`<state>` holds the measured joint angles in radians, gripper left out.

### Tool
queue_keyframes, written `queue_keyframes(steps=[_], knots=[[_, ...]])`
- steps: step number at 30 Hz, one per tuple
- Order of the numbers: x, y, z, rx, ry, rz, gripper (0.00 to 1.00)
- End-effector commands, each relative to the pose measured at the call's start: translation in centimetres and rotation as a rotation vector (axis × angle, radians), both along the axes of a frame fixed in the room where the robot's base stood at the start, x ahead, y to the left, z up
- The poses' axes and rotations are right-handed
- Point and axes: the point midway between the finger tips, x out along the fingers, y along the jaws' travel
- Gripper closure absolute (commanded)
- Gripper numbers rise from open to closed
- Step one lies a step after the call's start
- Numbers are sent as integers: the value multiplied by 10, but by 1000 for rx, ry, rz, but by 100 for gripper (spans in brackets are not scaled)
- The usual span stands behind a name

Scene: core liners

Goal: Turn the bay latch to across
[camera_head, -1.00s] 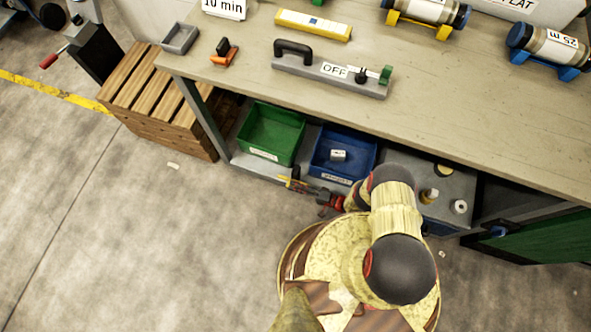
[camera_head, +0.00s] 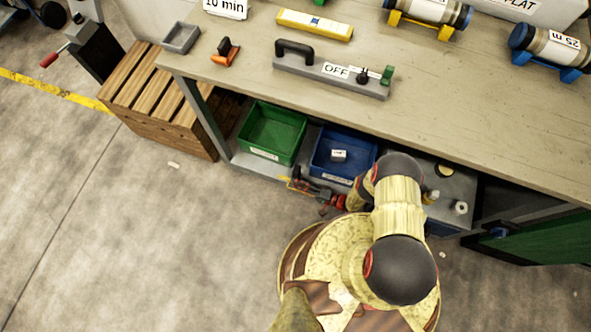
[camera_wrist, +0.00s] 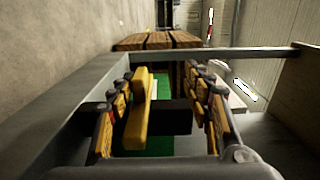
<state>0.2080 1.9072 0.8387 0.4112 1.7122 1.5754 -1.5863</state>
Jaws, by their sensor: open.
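A yellow bar, which looks like the bay latch (camera_wrist: 139,108), stands in the wrist view with a dark block beside it. It runs lengthwise between the fingers of my gripper (camera_wrist: 165,90), closer to the left finger. The gripper is open around the bar; I cannot tell whether a finger touches it. In the head view my gripper (camera_head: 303,184) is low at the front of the shelf under the bench, by the green bin (camera_head: 272,133) and blue bin (camera_head: 343,153). The latch cannot be clearly made out there.
The workbench top (camera_head: 450,95) overhangs the shelf. It carries a bar labelled OFF (camera_head: 331,73), a yellow block (camera_head: 314,24) and labelled cylinders in cradles. A slatted wooden crate (camera_head: 158,97) stands left of the bench.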

Motion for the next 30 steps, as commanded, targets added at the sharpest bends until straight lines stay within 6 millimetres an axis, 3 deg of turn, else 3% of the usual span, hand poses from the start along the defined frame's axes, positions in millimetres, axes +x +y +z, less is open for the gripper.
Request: queue_keyframes(steps=[2,9,22,23,27,30], knots=[[2,-1,15,15,-5,2,63],[2,-1,42,16,-6,2,26],[2,0,74,14,-8,3,24],[2,0,74,14,-8,3,27],[1,0,74,13,-6,2,70],[1,0,74,12,-4,2,70]])
